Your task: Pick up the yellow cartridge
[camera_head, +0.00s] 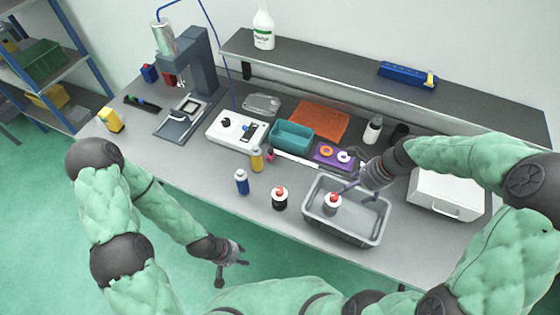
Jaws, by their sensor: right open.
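A small yellow cartridge (257,160) with a grey top stands upright on the table, just left of the teal tray's front corner. My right gripper (350,192) is open over the grey bin (376,233), close to a dark cartridge with a white top and red cap (333,203) inside it. I cannot tell if they touch. My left gripper (232,275) hangs in front of the table's front edge, away from the cartridges. Its fingers look spread and empty.
A blue cartridge (242,182) and a black one with a red cap (280,198) stand near the yellow one. The teal tray (292,136) and white fixture (236,130) lie behind. A yellow container (110,120) stands far left. The left front tabletop is clear.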

